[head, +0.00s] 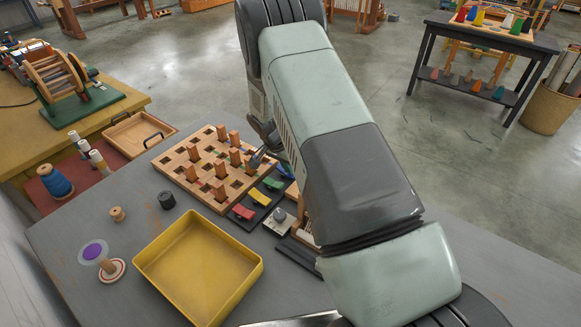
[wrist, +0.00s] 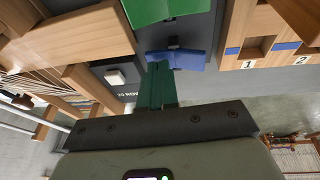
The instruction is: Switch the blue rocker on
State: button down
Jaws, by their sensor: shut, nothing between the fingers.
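The blue rocker (wrist: 180,60) sits on a dark panel in the wrist view, beside the green rocker (wrist: 165,8). In the head view the blue rocker (head: 286,171) is at the far end of a row, partly beside my arm. My gripper (wrist: 158,66) is shut and empty. Its teal fingertips overlap the left part of the blue rocker in the wrist view; I cannot tell whether they touch it. In the head view my gripper (head: 257,160) shows in part left of the arm. Which way the blue rocker is tilted is not clear.
The green (head: 273,183), yellow (head: 258,197) and red (head: 243,212) rockers share the row. A wooden peg board (head: 181,181) with upright blocks stands close on the left. A yellow tray (head: 150,274) lies farther left.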

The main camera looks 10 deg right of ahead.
jog(key=shift+w+a+r, duration=0.1)
jog(key=shift+w+a, duration=0.15)
jog(key=shift+r, duration=0.15)
jog(key=shift+r, duration=0.3)
jog(key=s+r, duration=0.3)
jog(key=r, duration=0.9)
jog(key=shift+s+a+r, duration=0.2)
jog(key=shift+a+r, duration=0.1)
jog(key=shift+a, duration=0.05)
